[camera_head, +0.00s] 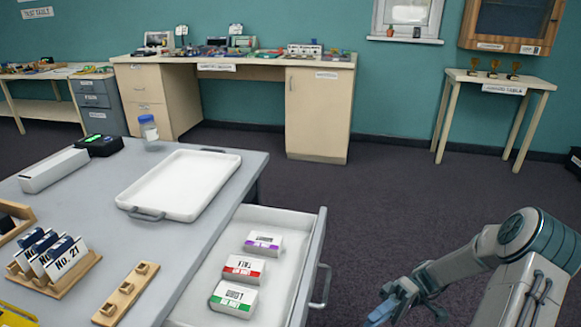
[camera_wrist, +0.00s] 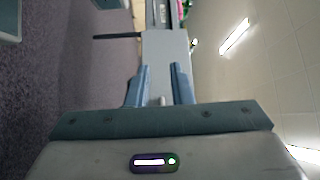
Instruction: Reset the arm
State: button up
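My arm shows at the lower right of the head view, bent, with my gripper (camera_head: 394,303) low and to the right of the open drawer. In the wrist view my gripper (camera_wrist: 160,88) has its two blue fingers apart, with nothing visible held between them. The wrist view is turned sideways, with carpet at left and ceiling at right.
An open drawer (camera_head: 323,243) holds three small boxes, with purple, red and green bands. Carpet (camera_head: 400,200) beyond is clear.

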jog(key=s+a+r+m+t+h+p, duration=0.1)
jog(key=s+r+m+t+h+p, duration=0.1)
jog(key=r+p, duration=0.6)
jog(key=s+a+r+m+t+h+p, duration=0.1)
jog(key=s+r+m+t+h+p, duration=0.2)
jog(key=r, duration=1.5)
jog(key=s+a+r+m+t+h+p, duration=0.1)
jog(key=s+r+m+t+h+p, duration=0.2)
jog(key=r+t+h+p, duration=0.5)
notch_tip(320, 180, up, 5)
jog(key=h+p, duration=0.2)
jog(key=p, duration=0.4)
jog(key=shift+s+a, duration=0.3)
jog(key=shift+a, duration=0.1)
